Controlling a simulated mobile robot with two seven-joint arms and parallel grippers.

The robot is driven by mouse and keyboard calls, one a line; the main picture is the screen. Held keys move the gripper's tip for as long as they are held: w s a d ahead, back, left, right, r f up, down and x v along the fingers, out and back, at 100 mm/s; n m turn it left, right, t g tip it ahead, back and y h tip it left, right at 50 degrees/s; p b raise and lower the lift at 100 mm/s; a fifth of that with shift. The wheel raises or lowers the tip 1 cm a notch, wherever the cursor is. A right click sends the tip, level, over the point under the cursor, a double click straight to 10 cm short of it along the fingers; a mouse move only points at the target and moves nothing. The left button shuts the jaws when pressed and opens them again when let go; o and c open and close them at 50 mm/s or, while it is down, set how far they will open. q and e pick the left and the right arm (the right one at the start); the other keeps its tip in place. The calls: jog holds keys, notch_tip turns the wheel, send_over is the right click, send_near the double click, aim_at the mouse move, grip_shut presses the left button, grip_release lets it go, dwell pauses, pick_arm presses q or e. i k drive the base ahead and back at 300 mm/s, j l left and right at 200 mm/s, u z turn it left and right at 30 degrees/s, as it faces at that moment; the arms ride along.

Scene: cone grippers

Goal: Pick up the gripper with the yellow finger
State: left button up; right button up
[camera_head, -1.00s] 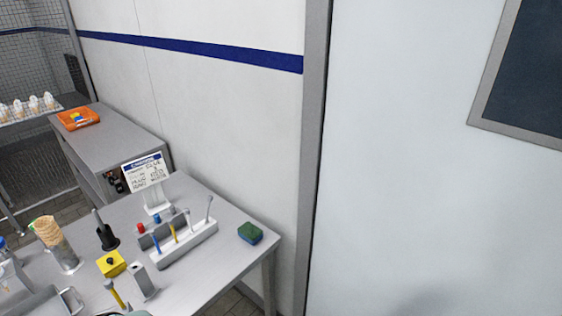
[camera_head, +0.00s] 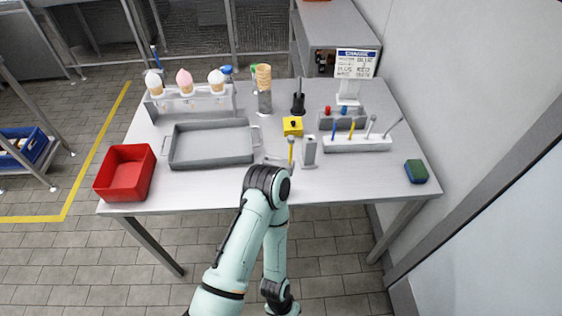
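A white rack (camera_head: 357,145) stands on the right half of the steel table and holds several thin upright tools. One of them is a yellow-ended tool (camera_head: 351,131), beside a blue one (camera_head: 334,130) and two grey ones. Another yellow piece with a grey top (camera_head: 291,150) stands left of a small grey block (camera_head: 309,151), partly behind my arm. I cannot tell which yellow item is the gripper's finger. One folded arm of mine rises from the bottom, its elbow before the table's front edge.
The table (camera_head: 240,199) also bears a red bin (camera_head: 125,172), a grey tray (camera_head: 211,161), a cone stand (camera_head: 191,102), a yellow box (camera_head: 293,126), a sign (camera_head: 356,64) and a green-blue sponge (camera_head: 415,171). A wall (camera_head: 455,120) closes the right side.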

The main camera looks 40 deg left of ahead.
aim_at(288, 164)
jog(key=u, duration=0.4)
jog(key=k+l+u, duration=0.1)
jog(key=u, duration=0.7)
jog(key=k+u, duration=0.1)
jog(key=u, duration=0.3)
